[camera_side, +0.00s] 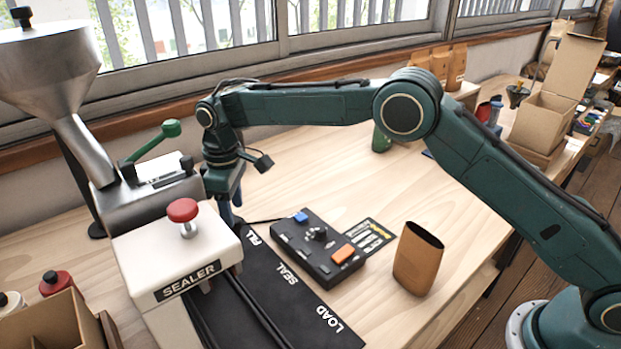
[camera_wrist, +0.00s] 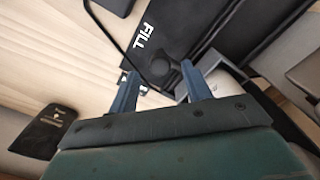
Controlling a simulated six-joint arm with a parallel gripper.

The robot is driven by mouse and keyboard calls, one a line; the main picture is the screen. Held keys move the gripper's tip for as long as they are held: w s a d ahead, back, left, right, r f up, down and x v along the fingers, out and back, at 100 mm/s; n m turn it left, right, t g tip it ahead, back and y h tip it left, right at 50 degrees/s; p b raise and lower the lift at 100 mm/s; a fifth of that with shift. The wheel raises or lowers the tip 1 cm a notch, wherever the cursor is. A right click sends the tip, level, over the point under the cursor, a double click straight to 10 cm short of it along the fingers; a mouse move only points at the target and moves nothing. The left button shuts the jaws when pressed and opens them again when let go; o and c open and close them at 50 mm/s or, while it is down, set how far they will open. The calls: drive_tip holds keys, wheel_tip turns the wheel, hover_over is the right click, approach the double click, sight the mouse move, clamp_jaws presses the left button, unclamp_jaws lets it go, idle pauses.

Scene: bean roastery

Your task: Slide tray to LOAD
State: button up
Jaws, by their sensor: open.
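A black rail plate (camera_side: 262,290) on the table carries the labels FILL, SEAL and LOAD, with LOAD at the near end. My gripper (camera_side: 232,212) points down at the FILL end, behind the sealer. In the wrist view my gripper (camera_wrist: 159,86) is open, its two blue-grey fingers apart on either side of a dark round knob (camera_wrist: 153,67). The knob is beside the FILL label; I cannot tell whether the fingers touch it. A grey metal piece (camera_wrist: 228,82), perhaps part of the tray, lies past the right finger. The tray is not clearly visible in the side view.
The white sealer (camera_side: 170,262) with a red knob straddles the rail. A steel hopper (camera_side: 48,70) with a green lever (camera_side: 152,138) stands behind it. A black button box (camera_side: 318,250) and an upright brown pouch (camera_side: 418,258) stand right of the rail.

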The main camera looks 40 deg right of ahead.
drive_tip(key=shift+f, duration=1.4)
clamp_jaws()
